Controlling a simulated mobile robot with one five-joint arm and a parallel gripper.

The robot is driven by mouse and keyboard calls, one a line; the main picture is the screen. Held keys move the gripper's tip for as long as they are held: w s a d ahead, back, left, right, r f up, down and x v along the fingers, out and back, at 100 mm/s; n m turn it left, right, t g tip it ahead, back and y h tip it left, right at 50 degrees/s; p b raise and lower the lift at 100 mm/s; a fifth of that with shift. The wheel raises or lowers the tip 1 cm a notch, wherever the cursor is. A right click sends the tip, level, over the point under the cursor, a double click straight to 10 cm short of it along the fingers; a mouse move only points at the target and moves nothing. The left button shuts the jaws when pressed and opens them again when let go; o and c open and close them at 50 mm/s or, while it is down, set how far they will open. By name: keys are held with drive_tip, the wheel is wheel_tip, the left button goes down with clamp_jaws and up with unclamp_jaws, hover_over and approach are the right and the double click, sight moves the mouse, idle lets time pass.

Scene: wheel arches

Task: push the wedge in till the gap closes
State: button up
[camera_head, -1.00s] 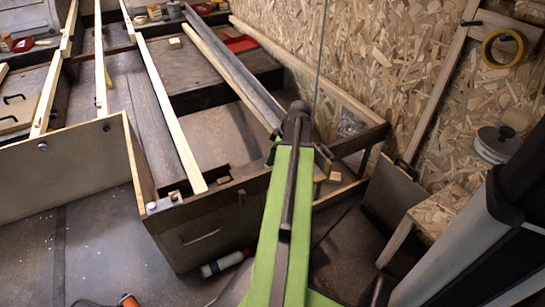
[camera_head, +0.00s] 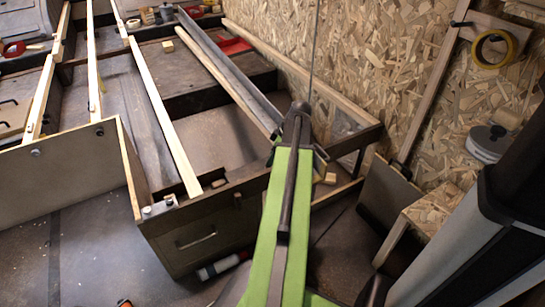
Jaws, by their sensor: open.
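My green arm reaches up the middle of the picture. My gripper (camera_head: 297,154) is at its far end, by the near right corner of the wooden frame; dark fingers show apart on either side of the arm link, which hides the space between them. A small pale wood block (camera_head: 330,179) lies just right of my gripper and may be the wedge. Another small block (camera_head: 219,183) sits by the frame's near rail, and one more (camera_head: 168,46) lies farther back. I cannot tell which is the wedge, nor see the gap clearly.
The dark wooden frame (camera_head: 188,214) has long pale battens (camera_head: 164,120) and a grey beam (camera_head: 230,72) across it. A chipboard wall (camera_head: 380,60) closes the right side. A chipboard-topped stool (camera_head: 438,215) stands at lower right. The floor (camera_head: 75,240) at lower left is mostly clear.

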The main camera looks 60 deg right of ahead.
drive_tip(key=p+v, duration=1.5)
drive_tip(key=v, duration=0.2)
drive_tip(key=shift+s, duration=0.2)
